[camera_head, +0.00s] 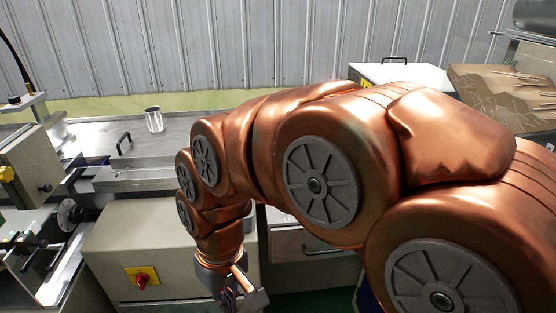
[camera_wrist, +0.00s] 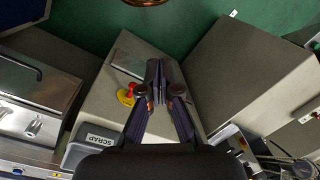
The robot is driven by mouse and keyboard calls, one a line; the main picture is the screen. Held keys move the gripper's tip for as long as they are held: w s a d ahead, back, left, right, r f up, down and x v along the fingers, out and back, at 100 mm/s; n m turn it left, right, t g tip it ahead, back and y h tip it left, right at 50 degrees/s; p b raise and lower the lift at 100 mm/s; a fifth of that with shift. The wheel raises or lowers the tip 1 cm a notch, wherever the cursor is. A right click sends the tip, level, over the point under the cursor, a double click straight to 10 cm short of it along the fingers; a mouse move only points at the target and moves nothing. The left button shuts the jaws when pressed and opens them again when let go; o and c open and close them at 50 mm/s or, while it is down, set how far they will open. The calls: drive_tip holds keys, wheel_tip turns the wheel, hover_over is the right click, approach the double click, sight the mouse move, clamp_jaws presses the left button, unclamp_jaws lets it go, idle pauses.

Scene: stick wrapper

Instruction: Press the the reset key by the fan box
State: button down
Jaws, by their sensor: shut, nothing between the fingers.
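I cannot make out a reset key or tell which box is the fan box. A red knob on a yellow plate (camera_head: 141,279) is on the front of a grey machine box (camera_head: 105,245). In the wrist view the red knob (camera_wrist: 127,95) is just left of my gripper (camera_wrist: 157,68), apart from it in the picture. My gripper is shut and empty, with its dark fingers together over the grey box face. In the head view my gripper (camera_head: 236,290) is low in the picture, right of the knob, partly cut off at the bottom edge.
A large grey cabinet (camera_wrist: 245,75) stands right of my gripper in the wrist view. A box labelled SCRAP (camera_wrist: 92,145) is at lower left. A metal cup (camera_head: 153,120) stands on the bench. A brown tray (camera_head: 480,92) with sticks is at far right. Green floor shows between machines.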

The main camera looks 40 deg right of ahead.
drive_tip(key=w+d+r+m+t+y, duration=0.1)
drive_tip(key=w+d+r+t, duration=0.1)
drive_tip(key=w, duration=0.6)
drive_tip(key=w+d+r+t+y, duration=0.1)
drive_tip(key=w+d+r, duration=0.15)
drive_tip(key=w, duration=0.65)
drive_tip(key=w+d+r+m+t+b, duration=0.1)
drive_tip(key=w+d+r+m+t, duration=0.15)
drive_tip(key=w+d, duration=0.7)
drive_tip(key=w+d+m+t+h, duration=0.1)
drive_tip(key=w+d+m+t, duration=0.1)
drive_tip(key=d, duration=1.3)
drive_tip(key=w+d+m+t+h, duration=0.2)
drive_tip(key=w+d+m, duration=0.1)
drive_tip(key=d, duration=1.3)
drive_tip(key=shift+r+m+b, duration=0.35)
drive_tip(key=shift+r+b, duration=0.05)
drive_tip(key=shift+t, duration=0.25)
wheel_tip(320, 180, down, 8)
drive_tip(key=b, duration=0.2)
drive_tip(key=shift+r+b, duration=0.2)
drive_tip(key=shift+b, duration=0.15)
drive_tip(key=shift+f+b, duration=0.3)
drive_tip(key=shift+f, duration=0.3)
